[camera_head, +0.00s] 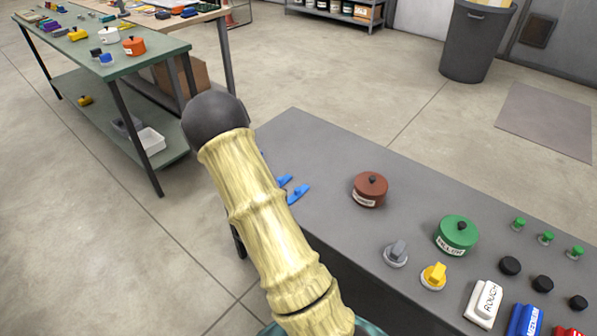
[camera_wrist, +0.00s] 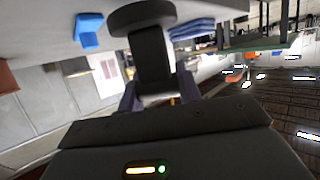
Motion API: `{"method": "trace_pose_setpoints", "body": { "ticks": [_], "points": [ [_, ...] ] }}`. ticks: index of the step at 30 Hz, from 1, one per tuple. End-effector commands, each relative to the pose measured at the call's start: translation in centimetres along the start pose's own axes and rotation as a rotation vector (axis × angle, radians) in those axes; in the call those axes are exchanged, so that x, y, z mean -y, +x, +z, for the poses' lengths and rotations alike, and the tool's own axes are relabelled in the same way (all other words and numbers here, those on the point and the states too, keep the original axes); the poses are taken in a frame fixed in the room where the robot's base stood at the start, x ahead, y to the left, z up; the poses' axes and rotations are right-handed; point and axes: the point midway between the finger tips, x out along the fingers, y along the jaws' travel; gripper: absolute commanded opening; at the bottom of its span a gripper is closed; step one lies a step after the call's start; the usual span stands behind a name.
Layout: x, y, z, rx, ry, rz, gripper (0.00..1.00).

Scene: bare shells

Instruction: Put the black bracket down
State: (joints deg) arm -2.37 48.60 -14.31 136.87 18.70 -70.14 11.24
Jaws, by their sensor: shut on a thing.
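The black bracket (camera_wrist: 150,50) shows in the wrist view, with a wide rounded end and a narrower dark stem. My gripper (camera_wrist: 158,90) is shut on the stem, one finger on each side. The wrist picture is upside down, so the pale surface along its top is beneath the bracket. The rounded end is close to that surface; I cannot tell whether it touches. In the head view my arm hides the gripper and bracket at the left end of the grey table (camera_head: 310,140).
Blue pieces (camera_head: 298,193) lie near my arm. A brown lidded pot (camera_head: 370,189), a green pot (camera_head: 456,235), grey and yellow knobs (camera_head: 433,276) and labelled blocks (camera_head: 484,303) stand farther right. The table's far left part is clear. A green bench (camera_head: 150,50) stands apart at left.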

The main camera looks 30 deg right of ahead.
Motion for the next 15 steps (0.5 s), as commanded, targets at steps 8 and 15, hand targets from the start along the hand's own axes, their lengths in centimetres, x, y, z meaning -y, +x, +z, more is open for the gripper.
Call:
{"method": "trace_pose_setpoints", "body": {
  "ticks": [8,15],
  "points": [
    [7.1,-2.2,2.8,-0.001,-0.053,-0.203,0.03],
    [7.8,-2.4,2.7,-0.008,-0.060,-0.221,0.03]
  ]
}}
